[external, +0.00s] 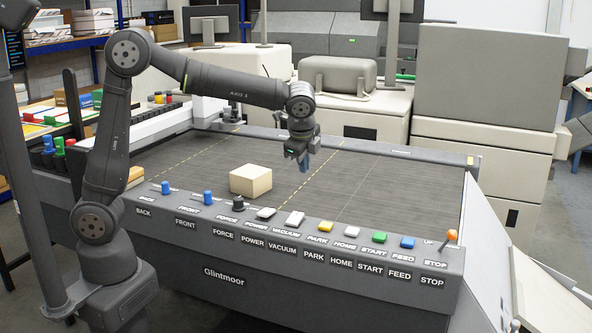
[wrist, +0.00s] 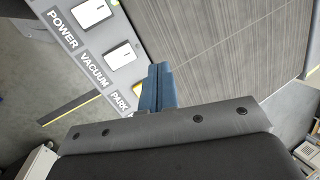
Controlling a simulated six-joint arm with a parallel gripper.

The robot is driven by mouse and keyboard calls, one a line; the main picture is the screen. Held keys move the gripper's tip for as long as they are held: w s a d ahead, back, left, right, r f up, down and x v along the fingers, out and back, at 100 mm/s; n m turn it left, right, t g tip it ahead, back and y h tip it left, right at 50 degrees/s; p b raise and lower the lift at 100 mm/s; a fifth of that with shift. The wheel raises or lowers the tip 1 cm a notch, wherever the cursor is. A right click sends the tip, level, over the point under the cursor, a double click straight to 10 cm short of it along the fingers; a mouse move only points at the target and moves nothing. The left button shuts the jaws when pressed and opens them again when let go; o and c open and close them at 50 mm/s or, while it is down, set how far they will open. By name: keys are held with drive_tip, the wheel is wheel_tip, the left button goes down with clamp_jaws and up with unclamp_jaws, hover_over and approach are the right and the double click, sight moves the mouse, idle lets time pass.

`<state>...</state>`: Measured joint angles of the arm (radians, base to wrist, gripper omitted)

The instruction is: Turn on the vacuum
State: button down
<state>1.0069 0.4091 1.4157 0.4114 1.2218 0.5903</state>
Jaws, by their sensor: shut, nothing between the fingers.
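The vacuum switch (external: 295,217) is a white rocker in the control row on the machine's front edge, above the front label VACUUM. It also shows in the wrist view (wrist: 122,54) beside its VACUUM label (wrist: 94,68). Which side of the rocker is pressed I cannot tell. My gripper (external: 304,163) points down above the dark bed, behind the control row and apart from the switch. In the wrist view its blue fingers (wrist: 158,88) are together, with nothing between them, and cover part of the area near the PARK label.
The power rocker (external: 266,212) and yellow park button (external: 326,226) flank the switch. Further along are a black knob (external: 238,203), a green button (external: 380,237) and an orange-tipped lever (external: 451,235). A pale block (external: 251,181) lies on the bed; the bed around my gripper is clear.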

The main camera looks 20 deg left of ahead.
sight(297, 214)
drive_tip(key=s+g, duration=0.1)
drive_tip(key=s+a+r+n, duration=0.1)
drive_tip(key=s+r+g+h, duration=0.1)
drive_tip(key=s, duration=0.1)
drive_tip(key=shift+a+n+g, duration=0.15)
drive_tip(key=shift+n+g, duration=0.15)
drive_tip(key=shift+n, duration=0.1)
drive_tip(key=f, duration=0.4)
drive_tip(key=w+f, duration=0.1)
drive_tip(key=f, duration=0.4)
drive_tip(key=w+f, duration=0.1)
drive_tip(key=f, duration=0.3)
drive_tip(key=shift+w+f, duration=0.15)
drive_tip(key=shift+f, duration=0.25)
drive_tip(key=shift+w+f+g, duration=0.2)
drive_tip(key=shift+f+g, duration=0.05)
drive_tip(key=shift+g, duration=0.15)
drive_tip(key=shift+s, duration=0.2)
